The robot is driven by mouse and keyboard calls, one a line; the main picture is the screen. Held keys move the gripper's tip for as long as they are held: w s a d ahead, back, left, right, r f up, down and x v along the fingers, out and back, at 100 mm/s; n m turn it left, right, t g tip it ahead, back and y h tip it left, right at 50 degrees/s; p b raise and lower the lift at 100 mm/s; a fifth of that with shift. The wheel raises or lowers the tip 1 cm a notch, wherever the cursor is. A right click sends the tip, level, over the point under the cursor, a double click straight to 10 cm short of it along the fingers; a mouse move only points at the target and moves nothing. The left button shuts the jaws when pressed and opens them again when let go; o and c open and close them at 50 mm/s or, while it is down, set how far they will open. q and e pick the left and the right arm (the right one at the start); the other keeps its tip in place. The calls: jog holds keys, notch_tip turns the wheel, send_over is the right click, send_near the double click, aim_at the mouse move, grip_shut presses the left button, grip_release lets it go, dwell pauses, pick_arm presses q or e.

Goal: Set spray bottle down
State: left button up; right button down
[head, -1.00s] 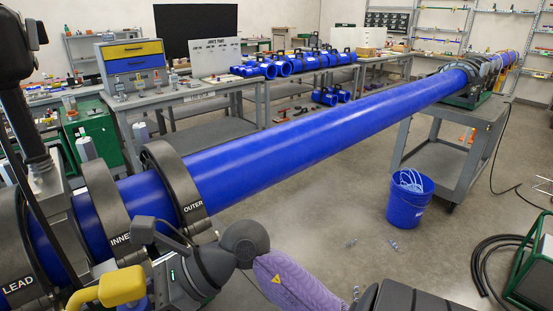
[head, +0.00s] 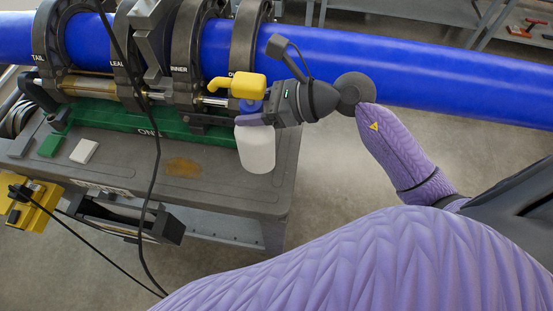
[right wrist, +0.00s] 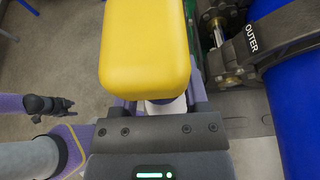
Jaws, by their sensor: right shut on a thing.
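The spray bottle (head: 256,150) has a white body, a blue collar and a yellow trigger head. It is upright in the head view, in front of the green fusion machine base and over the right part of the grey cart top (head: 225,190). My right gripper (head: 252,119) is shut on it just below the head. I cannot tell whether its bottom touches the cart. In the right wrist view the yellow head (right wrist: 147,50) hides most of the bottle and the fingertips.
The blue pipe (head: 390,75) runs through dark clamp rings behind the bottle. A white block (head: 84,151) and a green block (head: 51,145) lie on the cart's left. A black cable (head: 155,190) hangs over its front. The cart's middle is mostly clear, with a brown stain.

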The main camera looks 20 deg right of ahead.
aim_at(255, 141)
jog(key=shift+a+r, duration=0.1)
jog(key=shift+r, duration=0.25)
notch_tip(255, 141, down, 10)
jog(key=shift+r+b, duration=0.1)
jog(key=shift+b, duration=0.95)
jog(key=shift+f, duration=0.4)
pick_arm(q)
jog(key=shift+s+d+f, duration=0.15)
jog(key=shift+d+f, duration=0.05)
jog(key=shift+f, duration=0.4)
jog(key=shift+a, duration=0.1)
pick_arm(e)
jog(key=shift+f, duration=0.15)
pick_arm(q)
jog(key=shift+a+f, duration=0.1)
jog(key=shift+f, duration=0.05)
pick_arm(e)
jog(key=shift+c, duration=0.5)
grip_release()
